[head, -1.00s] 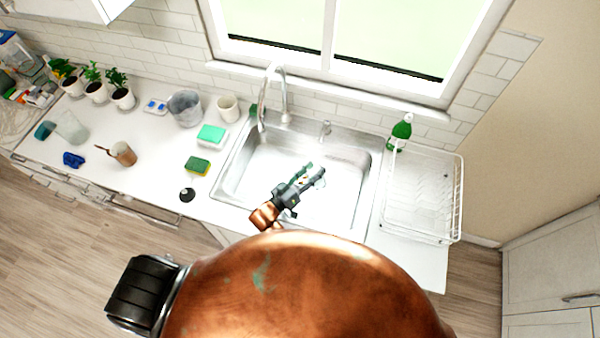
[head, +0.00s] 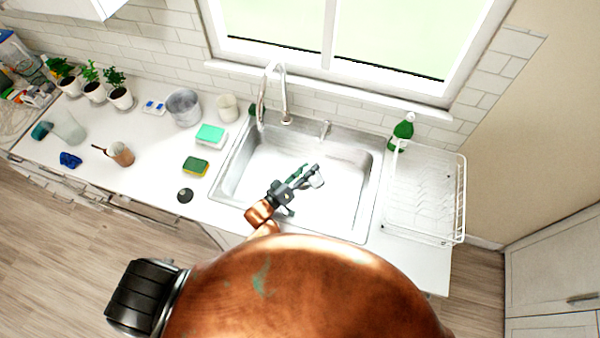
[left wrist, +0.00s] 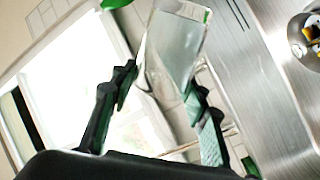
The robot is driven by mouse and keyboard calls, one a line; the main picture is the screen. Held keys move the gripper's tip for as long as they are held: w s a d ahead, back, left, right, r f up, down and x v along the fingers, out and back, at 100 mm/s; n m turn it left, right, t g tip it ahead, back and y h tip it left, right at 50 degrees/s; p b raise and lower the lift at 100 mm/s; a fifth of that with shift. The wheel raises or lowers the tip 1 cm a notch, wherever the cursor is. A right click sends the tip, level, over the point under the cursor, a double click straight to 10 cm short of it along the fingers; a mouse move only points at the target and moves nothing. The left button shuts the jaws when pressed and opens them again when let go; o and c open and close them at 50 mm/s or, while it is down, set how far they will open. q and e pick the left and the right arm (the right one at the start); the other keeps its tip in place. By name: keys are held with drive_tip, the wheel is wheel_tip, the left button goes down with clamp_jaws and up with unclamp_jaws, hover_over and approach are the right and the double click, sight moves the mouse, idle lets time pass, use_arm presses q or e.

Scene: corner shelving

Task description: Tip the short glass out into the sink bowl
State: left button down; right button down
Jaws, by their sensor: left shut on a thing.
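My left gripper (head: 309,176) is over the sink bowl (head: 262,165), shut on a clear short glass (left wrist: 175,50). In the left wrist view the glass sits between the two fingers of my left gripper (left wrist: 160,95) and looks tilted. In the head view the glass (head: 317,181) shows only as a small pale shape at the fingertips. I cannot tell whether anything is in it. The steel bowl also shows in the left wrist view (left wrist: 265,90), with the drain (left wrist: 305,35) at the right edge. My right gripper is not in view.
The faucet (head: 262,100) rises behind the bowl. A white dish rack (head: 425,200) and a green bottle (head: 402,130) stand to the right. Sponges (head: 196,166), a metal pot (head: 184,107) and a copper mug (head: 121,154) stand on the left counter.

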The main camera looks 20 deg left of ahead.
use_arm(q)
drive_tip(key=shift+w+a+f+n+b, duration=0.1)
drive_tip(key=shift+f+n+b, duration=0.25)
drive_tip(key=shift+n, duration=0.2)
drive_tip(key=shift+w+a+f+n+b, duration=0.1)
drive_tip(key=shift+f+n+b, duration=0.2)
drive_tip(key=shift+n, duration=0.25)
drive_tip(key=shift+w+a+r+n, duration=0.1)
drive_tip(key=shift+a+n, duration=0.05)
drive_tip(key=shift+n, duration=0.5)
drive_tip(key=shift+a+r+n, duration=0.1)
drive_tip(key=shift+n, duration=0.55)
drive_tip(key=shift+w+a+n, duration=0.1)
drive_tip(key=shift+a+n, duration=0.15)
drive_tip(key=shift+n, duration=0.25)
drive_tip(key=shift+a, duration=0.1)
